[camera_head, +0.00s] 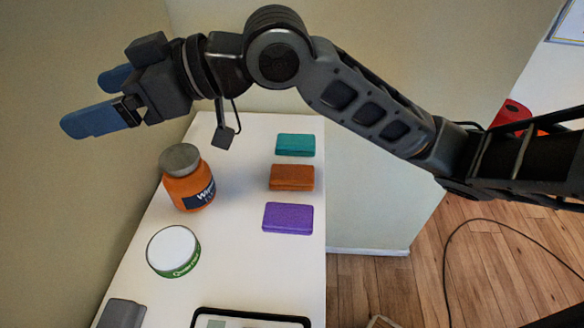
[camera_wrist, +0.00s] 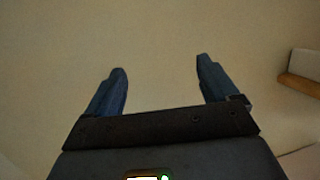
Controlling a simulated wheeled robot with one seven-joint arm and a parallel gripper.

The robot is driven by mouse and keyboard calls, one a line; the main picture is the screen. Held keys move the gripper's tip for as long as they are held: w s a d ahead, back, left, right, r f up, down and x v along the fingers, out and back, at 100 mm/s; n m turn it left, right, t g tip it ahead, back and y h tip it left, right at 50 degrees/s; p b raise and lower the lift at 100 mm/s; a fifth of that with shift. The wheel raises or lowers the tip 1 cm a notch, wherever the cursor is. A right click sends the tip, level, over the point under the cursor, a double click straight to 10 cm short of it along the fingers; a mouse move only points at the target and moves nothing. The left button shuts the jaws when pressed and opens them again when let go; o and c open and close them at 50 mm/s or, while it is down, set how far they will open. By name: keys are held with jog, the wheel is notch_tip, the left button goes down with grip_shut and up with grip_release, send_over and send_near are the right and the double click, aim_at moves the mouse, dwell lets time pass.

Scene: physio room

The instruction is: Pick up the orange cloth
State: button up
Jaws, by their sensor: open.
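The orange cloth (camera_head: 291,177) is a folded, flat rectangular block on the white table in the head view. It lies between a teal cloth (camera_head: 295,145) behind it and a purple cloth (camera_head: 287,217) in front of it. My gripper (camera_head: 90,98) is raised at the upper left of the head view, left of the cloths and well apart from them. Its blue fingers point left. In the wrist view my gripper (camera_wrist: 162,80) has its two fingers spread with nothing between them, facing a plain beige wall. The orange cloth is not seen in the wrist view.
On the white table (camera_head: 235,265), an orange jar with a grey lid (camera_head: 188,180) and a green-and-white tub (camera_head: 173,252) stand left of the cloths. A grey object (camera_head: 122,313) and a dark-framed tray (camera_head: 250,318) lie at the front. Walls border the table's left and back.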

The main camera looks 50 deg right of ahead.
jog(key=s+d+f+g+h, duration=0.3)
jog(key=s+d+f+h, duration=0.1)
jog(key=d+f, duration=0.65)
jog(key=m+g+h, duration=0.2)
jog(key=g+h, duration=0.2)
send_near(294, 172)
jog(key=shift+w+a+f, duration=0.45)
jog(key=shift+w+f, duration=0.05)
jog(key=shift+w, duration=0.2)
jog(key=shift+s+d+f, duration=0.15)
jog(key=shift+f, duration=0.2)
jog(key=p+x, duration=0.1)
jog(key=x, duration=0.6)
jog(key=shift+s+f+p, duration=0.15)
jog(key=shift+f+p, duration=0.05)
jog(key=shift+p, duration=0.1)
jog(key=c, duration=1.1)
